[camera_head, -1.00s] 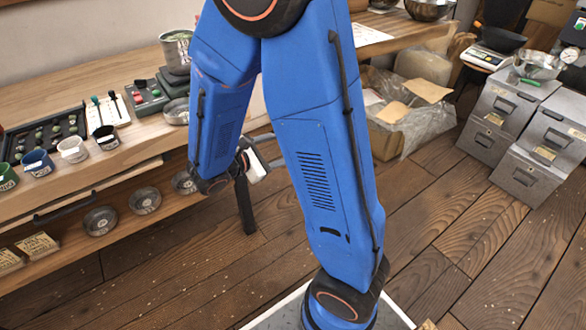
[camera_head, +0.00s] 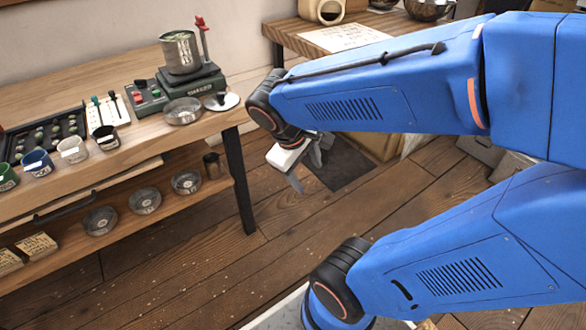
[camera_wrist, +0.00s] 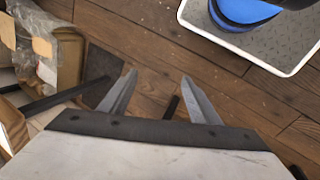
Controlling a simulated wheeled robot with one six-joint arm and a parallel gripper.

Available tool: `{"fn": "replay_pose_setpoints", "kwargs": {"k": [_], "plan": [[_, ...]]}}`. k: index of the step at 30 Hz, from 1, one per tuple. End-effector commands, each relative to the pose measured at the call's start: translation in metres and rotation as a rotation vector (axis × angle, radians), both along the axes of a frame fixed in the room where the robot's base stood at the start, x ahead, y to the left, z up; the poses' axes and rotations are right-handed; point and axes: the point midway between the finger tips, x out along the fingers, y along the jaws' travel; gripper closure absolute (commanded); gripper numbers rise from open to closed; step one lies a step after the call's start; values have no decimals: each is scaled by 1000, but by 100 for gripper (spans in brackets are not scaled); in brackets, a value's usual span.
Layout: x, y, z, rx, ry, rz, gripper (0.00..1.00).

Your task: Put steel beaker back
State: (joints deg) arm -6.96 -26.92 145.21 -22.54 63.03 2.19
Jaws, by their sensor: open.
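A steel beaker (camera_head: 180,54) with green contents stands upright on a dark green scale (camera_head: 205,78) at the back right of the wooden bench in the head view. My gripper (camera_head: 308,172) is to the right of the bench end, clear of the beaker and lower than it. The wrist view shows my gripper's two fingers (camera_wrist: 158,82) spread apart with nothing between them, above the floor. The beaker is not in the wrist view.
The bench (camera_head: 75,95) carries a steel dish (camera_head: 183,111), a switch box (camera_head: 148,94) and several small cups. Its lower shelf holds several round tins and a small dark cup (camera_head: 213,165). A second table (camera_head: 285,35) stands behind my arm. Open floor lies in front of the bench.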

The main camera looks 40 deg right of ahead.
Motion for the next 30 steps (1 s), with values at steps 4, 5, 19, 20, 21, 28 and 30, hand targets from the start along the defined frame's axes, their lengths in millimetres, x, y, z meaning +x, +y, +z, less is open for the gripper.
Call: {"fn": "replay_pose_setpoints", "kwargs": {"k": [4, 5, 19, 20, 21, 28, 30], "plan": [[-10, 18, 17, 138, -135, -72, 43], [-12, 22, 20, 165, -161, -84, 43], [-23, 57, 59, 399, -402, -185, 43], [-23, 57, 59, 400, -404, -185, 43], [-23, 57, 59, 400, -404, -186, 43], [-22, 57, 59, 400, -402, -186, 43], [-22, 57, 59, 400, -402, -185, 43]]}}
